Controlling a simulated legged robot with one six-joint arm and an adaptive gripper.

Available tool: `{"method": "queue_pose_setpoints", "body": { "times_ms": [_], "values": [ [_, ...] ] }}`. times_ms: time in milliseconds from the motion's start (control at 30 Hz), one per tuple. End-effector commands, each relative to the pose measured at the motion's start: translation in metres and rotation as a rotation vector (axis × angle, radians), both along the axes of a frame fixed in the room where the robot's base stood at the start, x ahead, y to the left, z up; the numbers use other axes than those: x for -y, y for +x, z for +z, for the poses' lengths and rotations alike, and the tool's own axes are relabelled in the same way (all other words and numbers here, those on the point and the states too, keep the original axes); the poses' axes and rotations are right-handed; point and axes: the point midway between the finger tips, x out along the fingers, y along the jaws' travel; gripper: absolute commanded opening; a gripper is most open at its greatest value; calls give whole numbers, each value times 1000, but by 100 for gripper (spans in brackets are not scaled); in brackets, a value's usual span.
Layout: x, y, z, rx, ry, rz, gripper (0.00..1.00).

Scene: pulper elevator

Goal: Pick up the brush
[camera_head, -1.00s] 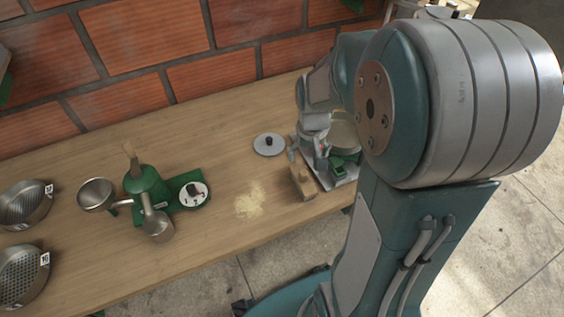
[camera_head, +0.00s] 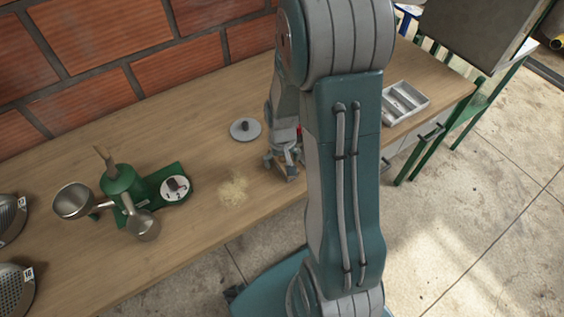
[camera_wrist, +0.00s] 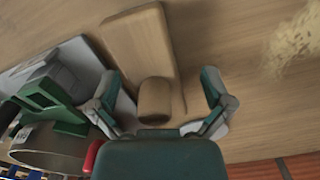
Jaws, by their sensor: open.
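The wooden brush (camera_wrist: 137,45) lies on the wooden table, seen close up in the wrist view. Its rounded handle end (camera_wrist: 154,98) points toward my gripper. My gripper (camera_wrist: 159,92) is open, with one finger on each side of the handle and visible gaps between. In the head view my gripper (camera_head: 283,160) is low over the table, right of the crumbs, and largely hides the brush.
Pale crumbs (camera_head: 233,191) lie left of the gripper, with a round metal lid (camera_head: 245,129) behind them. A green grinder-like device (camera_head: 122,185) stands further left. A green and grey device (camera_wrist: 50,100) is close to the left finger. A grey tray (camera_head: 402,103) is at right.

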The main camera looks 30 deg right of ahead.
Motion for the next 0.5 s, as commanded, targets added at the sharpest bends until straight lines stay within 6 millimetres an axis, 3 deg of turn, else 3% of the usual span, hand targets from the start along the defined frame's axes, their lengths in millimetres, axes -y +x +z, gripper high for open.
{"method": "queue_pose_setpoints", "body": {
  "times_ms": [267,467,500],
  "values": [
    [0,0,-4,0,0,-1,100],
    [0,0,-4,1,0,0,15],
    [0,0,-4,0,0,0,9]
  ]
}}
